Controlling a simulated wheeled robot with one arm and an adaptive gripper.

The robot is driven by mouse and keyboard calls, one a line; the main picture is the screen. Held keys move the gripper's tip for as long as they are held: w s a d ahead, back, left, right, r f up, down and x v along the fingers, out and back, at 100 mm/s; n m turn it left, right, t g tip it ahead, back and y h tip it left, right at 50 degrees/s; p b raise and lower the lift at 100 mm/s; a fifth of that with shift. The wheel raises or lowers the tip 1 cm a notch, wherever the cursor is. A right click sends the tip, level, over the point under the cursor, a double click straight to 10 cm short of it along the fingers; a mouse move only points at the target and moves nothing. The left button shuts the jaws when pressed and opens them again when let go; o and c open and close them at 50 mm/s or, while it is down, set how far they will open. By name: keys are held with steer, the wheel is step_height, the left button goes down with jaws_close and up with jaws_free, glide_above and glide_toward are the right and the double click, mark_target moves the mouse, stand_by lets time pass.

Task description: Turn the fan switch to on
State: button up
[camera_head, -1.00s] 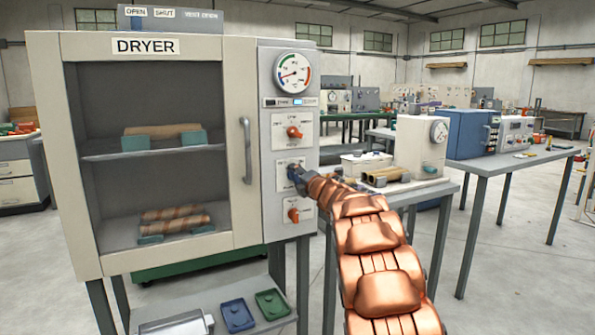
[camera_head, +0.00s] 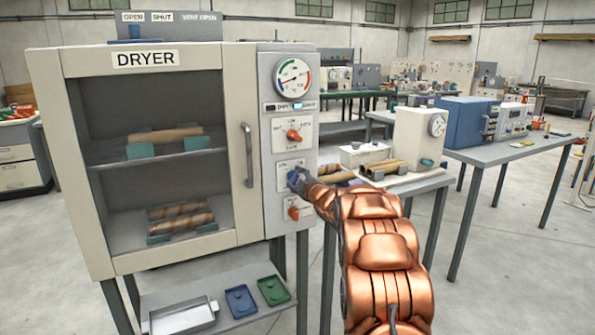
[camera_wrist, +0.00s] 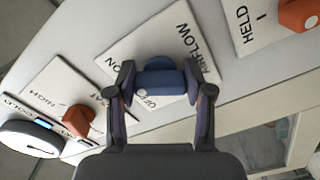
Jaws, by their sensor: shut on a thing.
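The fan switch is a blue knob (camera_wrist: 158,62) on a white plate lettered AIRFLOW, ON and what looks like OFF. In the wrist view my gripper (camera_wrist: 160,80) has one finger on each side of the knob's bar and is shut on it. A small white mark shows on the knob's lower left, near the OFF lettering. In the head view my gripper (camera_head: 297,179) is at the middle plate of the dryer's (camera_head: 245,70) control panel, and my gripper and arm hide most of the knob.
An orange knob (camera_head: 294,136) sits above and another orange knob (camera_head: 293,213) below on the same panel. A round gauge (camera_head: 293,81) is at the top. The door handle (camera_head: 248,155) is close on the left. A table with rolls (camera_head: 383,168) stands right of my arm.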

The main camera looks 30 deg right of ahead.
steer(key=shift+m+p, duration=0.85)
steer(key=shift+m, duration=0.15)
steer(key=shift+f, duration=0.1)
steer(key=o, duration=1.2)
steer(key=shift+c, duration=0.2)
steer(key=s+a, duration=0.1)
steer(key=s, duration=1.1)
